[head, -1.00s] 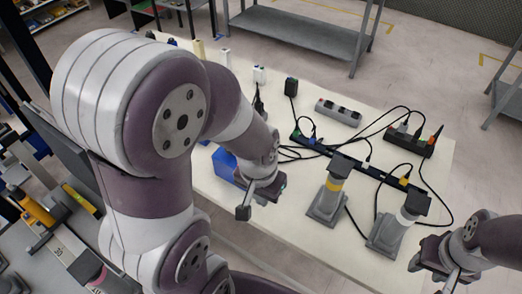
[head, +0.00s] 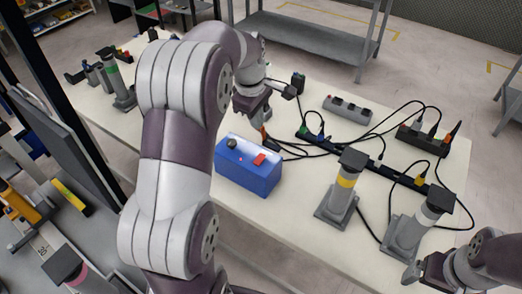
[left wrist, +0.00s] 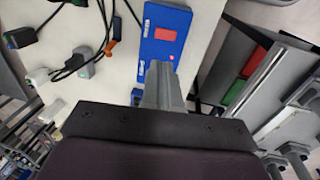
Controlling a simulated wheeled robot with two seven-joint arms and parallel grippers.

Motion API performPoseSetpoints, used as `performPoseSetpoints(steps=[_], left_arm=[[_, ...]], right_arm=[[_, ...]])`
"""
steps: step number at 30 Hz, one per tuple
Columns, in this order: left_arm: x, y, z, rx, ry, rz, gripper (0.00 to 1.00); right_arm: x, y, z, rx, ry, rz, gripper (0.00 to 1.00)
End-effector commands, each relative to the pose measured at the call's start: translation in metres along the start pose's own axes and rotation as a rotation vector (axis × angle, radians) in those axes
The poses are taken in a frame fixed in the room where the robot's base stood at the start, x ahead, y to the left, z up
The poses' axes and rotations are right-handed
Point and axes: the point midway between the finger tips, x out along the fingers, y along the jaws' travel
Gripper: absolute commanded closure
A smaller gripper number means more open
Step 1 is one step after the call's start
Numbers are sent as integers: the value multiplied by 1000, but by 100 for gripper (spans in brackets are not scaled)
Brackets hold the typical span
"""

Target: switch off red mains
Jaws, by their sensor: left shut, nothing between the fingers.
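A blue box (head: 262,182) stands on the pale table, in the middle of the head view. Its top carries a red rectangular switch (head: 259,159), a black knob (head: 232,143) and a small red spot. My left gripper (head: 258,116) is beyond the box, apart from the switch; its fingertips are hard to make out there. In the left wrist view the shut, empty grey fingers (left wrist: 162,85) appear over the box's near end, and the red switch (left wrist: 165,34) shows beyond them. Which way the switch is tipped cannot be told. My right gripper (head: 425,272) is at the lower right, partly cut off.
A black power strip (head: 370,170) with cables lies right of the box. A grey socket block (head: 348,108) and a dark block with plugs (head: 424,138) lie behind. Two grey stands, one yellow-banded (head: 341,190) and one white-banded (head: 415,228), stand in front. An orange-tipped plug (head: 265,135) is beside the box.

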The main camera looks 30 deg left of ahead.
Motion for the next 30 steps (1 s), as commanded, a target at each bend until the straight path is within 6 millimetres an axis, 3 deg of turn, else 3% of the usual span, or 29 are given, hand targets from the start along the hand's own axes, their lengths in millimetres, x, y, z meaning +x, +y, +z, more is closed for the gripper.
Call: performPoseSetpoints(steps=[5,18,24,30], left_arm=[[24,-1,1,1,-2,-4,100],[114,-1,1,2,-1,-3,100],[134,-1,1,3,0,-1,100],[138,0,0,3,0,0,100]], right_arm=[[-2,0,0,0,0,0,9],[-12,0,-1,0,0,0,9],[-15,0,-2,0,0,0,9],[-14,0,-2,0,0,0,9]])
